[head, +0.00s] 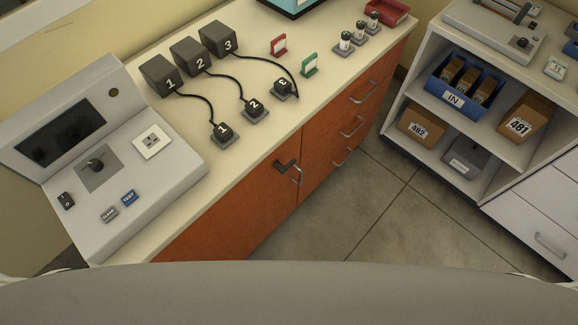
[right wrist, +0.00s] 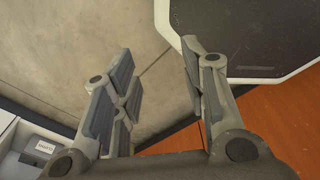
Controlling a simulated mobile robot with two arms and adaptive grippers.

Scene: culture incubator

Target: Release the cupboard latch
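The cupboard latch (head: 285,166) is a dark lever on the orange cupboard front (head: 246,208), below the counter edge in the head view. A thin metal handle (head: 297,177) is beside it. I cannot tell from this angle how far the lever is turned. My right gripper (right wrist: 158,68) is open and empty in the right wrist view, with floor tiles between its fingers. Part of an orange front (right wrist: 262,118) shows beyond it there, but the latch does not. Neither gripper shows in the head view, and my left gripper is not seen.
The counter (head: 255,130) holds a grey console (head: 170,175), numbered black boxes (head: 190,57) with cabled plugs, and red and green stands. Orange drawers (head: 350,125) adjoin the cupboard. A white shelf unit (head: 430,95) stands at right. The floor (head: 370,215) between is clear.

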